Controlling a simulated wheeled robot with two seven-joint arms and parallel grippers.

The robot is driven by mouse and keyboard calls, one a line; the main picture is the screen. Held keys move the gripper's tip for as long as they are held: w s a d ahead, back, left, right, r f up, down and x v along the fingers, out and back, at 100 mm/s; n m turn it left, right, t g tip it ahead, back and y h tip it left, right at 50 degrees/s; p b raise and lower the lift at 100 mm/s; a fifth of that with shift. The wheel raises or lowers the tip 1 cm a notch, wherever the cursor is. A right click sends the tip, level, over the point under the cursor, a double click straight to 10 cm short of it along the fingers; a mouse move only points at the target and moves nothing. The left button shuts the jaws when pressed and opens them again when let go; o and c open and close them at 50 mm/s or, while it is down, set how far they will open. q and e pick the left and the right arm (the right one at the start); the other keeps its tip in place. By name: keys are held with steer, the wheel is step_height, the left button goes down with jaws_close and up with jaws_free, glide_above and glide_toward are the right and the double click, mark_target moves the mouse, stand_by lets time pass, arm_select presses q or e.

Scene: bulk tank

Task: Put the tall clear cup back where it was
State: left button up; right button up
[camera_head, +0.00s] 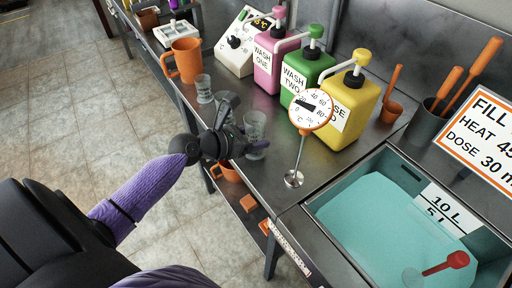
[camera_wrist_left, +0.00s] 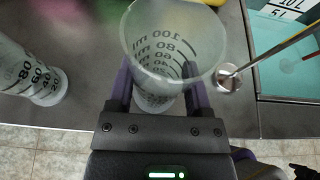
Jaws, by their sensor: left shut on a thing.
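A tall clear cup with dark volume markings (camera_head: 255,124) is held by my left gripper (camera_head: 243,146) near the front edge of the steel counter. In the left wrist view the cup (camera_wrist_left: 168,40) stands roughly upright between the two fingers of the gripper (camera_wrist_left: 160,88), its wide rim towards the camera. I cannot tell whether its base touches the counter. A second clear marked cup (camera_head: 203,88) stands on the counter to the left, apart from the gripper; it also shows in the left wrist view (camera_wrist_left: 32,75). My right gripper is not seen.
A dial thermometer on a stand (camera_head: 309,110) is close on the right. Pink (camera_head: 268,62), green (camera_head: 305,78) and yellow (camera_head: 350,105) pump bottles stand behind. An orange jug (camera_head: 184,60) is further left. A basin of turquoise liquid (camera_head: 375,215) is at the right.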

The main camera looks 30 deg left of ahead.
arm_select(q)
steer(key=shift+f, duration=0.85)
steer(key=shift+r, duration=0.25)
steer(key=shift+f, duration=0.1)
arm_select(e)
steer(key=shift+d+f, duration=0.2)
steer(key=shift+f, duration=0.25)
arm_select(q)
steer(key=o, duration=1.3)
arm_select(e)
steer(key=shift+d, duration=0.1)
